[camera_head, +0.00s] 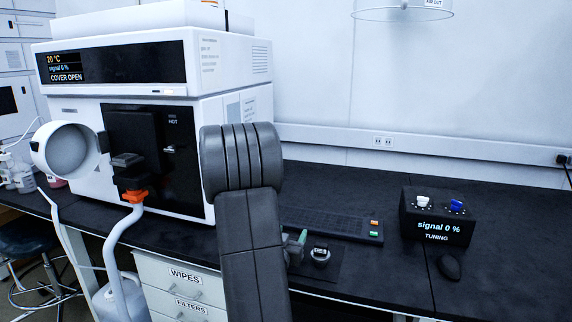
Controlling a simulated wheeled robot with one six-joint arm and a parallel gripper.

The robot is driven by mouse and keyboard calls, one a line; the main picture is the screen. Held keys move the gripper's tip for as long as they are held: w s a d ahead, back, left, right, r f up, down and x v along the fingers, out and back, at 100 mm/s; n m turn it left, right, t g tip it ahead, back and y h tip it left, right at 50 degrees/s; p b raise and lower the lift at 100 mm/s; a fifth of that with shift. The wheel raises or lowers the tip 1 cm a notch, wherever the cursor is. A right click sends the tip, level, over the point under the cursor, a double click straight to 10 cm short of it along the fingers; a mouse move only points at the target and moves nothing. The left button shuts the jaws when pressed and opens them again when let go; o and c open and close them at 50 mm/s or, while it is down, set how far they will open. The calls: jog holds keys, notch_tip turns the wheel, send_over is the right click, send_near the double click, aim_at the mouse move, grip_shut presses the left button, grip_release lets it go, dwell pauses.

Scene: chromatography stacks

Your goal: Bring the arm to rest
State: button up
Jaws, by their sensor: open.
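My arm (243,220) rises from the bottom edge in the middle of the view. Its dark grey, ribbed joint stands in front of the instrument's right part and the bench.
A white instrument (225,75) reads "COVER OPEN"; its round cover (70,148) is swung out left. A keyboard (332,223), a small round device (320,257), a tuning box (437,214) and a mouse (449,267) are on the black bench (375,270). The bench's far right is clear.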

jog(key=shift+f, duration=0.1)
jog(key=shift+f, duration=0.3)
notch_tip(320, 180, down, 2)
jog(key=shift+f+b, duration=0.2)
jog(key=shift+b, duration=0.35)
jog(key=v, duration=1.2)
jog(key=x, duration=1.2)
jog(key=shift+w+d+r, duration=0.1)
jog(key=shift+w+r, duration=0.05)
jog(key=shift+r, duration=0.1)
notch_tip(320, 180, up, 10)
jog(key=p, duration=0.3)
jog(key=shift+r, duration=0.2)
jog(key=shift+r+p, duration=0.25)
jog(key=shift+p, duration=0.3)
jog(key=shift+w+d+f+p, duration=0.1)
jog(key=shift+p, duration=0.8)
jog(key=shift+d+p, duration=0.1)
jog(key=shift+p, duration=0.8)
